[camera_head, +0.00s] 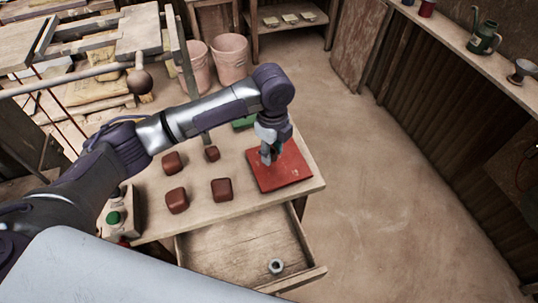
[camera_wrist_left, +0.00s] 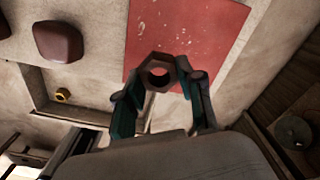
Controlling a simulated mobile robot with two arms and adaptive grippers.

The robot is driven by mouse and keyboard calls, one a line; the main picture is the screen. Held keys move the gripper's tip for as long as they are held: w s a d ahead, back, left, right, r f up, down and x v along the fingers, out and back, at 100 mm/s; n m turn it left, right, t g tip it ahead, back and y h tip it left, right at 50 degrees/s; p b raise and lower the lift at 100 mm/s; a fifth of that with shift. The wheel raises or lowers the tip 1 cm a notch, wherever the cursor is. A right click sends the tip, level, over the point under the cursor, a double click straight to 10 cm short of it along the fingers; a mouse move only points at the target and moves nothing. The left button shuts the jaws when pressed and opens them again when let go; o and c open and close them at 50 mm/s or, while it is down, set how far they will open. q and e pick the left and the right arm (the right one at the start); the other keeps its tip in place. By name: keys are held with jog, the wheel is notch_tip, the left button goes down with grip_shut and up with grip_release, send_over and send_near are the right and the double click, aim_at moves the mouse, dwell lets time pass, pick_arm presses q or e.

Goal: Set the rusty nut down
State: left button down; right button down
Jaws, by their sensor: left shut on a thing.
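My left gripper (camera_head: 270,158) is over the red mat (camera_head: 292,176) on the right end of the wooden table. In the left wrist view the gripper (camera_wrist_left: 160,92) is shut on the rusty nut (camera_wrist_left: 144,72), a dark brown hexagonal ring between its two fingertips. The red mat also shows behind the nut in that view (camera_wrist_left: 205,25). In the head view the nut is hardly visible at the fingertips. I cannot tell whether it touches the mat. My right gripper is not in view.
Several red-brown blocks (camera_head: 221,190) stand left of the mat. A green item (camera_head: 243,122) lies behind, partly hidden by my arm. An open drawer (camera_head: 225,252) at the front holds another nut (camera_head: 276,266). A control box with a green button (camera_head: 113,217) stands at left.

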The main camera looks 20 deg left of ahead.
pick_arm(q)
jog(key=shift+w+a+f, duration=0.35)
jog(key=shift+a+f, duration=0.05)
jog(key=shift+a, duration=0.05)
notch_tip(320, 180, down, 3)
jog(key=shift+f+p, duration=0.1)
jog(key=shift+p, duration=0.45)
jog(key=shift+f, duration=0.3)
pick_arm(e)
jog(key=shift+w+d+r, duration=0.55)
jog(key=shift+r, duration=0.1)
pick_arm(q)
jog(key=shift+f, duration=0.15)
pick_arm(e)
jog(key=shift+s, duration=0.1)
pick_arm(q)
jog(key=c, duration=0.7)
grip_release()
